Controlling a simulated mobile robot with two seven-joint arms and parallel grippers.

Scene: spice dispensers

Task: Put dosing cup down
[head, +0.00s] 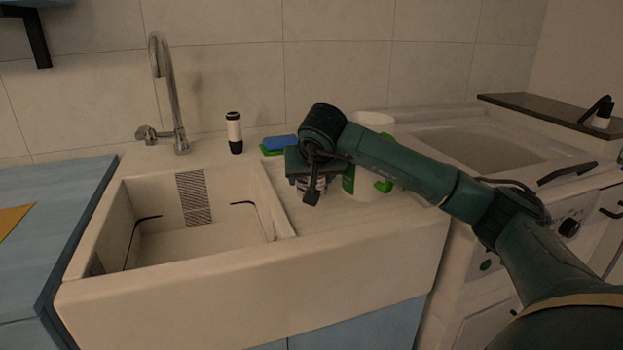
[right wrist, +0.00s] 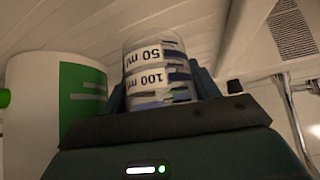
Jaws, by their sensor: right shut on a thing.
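The dosing cup (right wrist: 156,72) is a clear cup with white and dark bands marked 50 ml and 100 ml. It is between the fingers of my right gripper (head: 312,190), which is shut on it. In the head view only a small part of the cup (head: 319,184) shows below the gripper, low over the counter beside the sink. I cannot tell whether it touches the counter. My left gripper is not in view.
A white dispenser with a green label (head: 361,184) stands close beside the cup, partly behind my arm; it also shows in the right wrist view (right wrist: 40,105). A blue and green sponge (head: 279,143), a black-and-white bottle (head: 234,132) and the faucet (head: 171,95) are behind the sink (head: 190,268).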

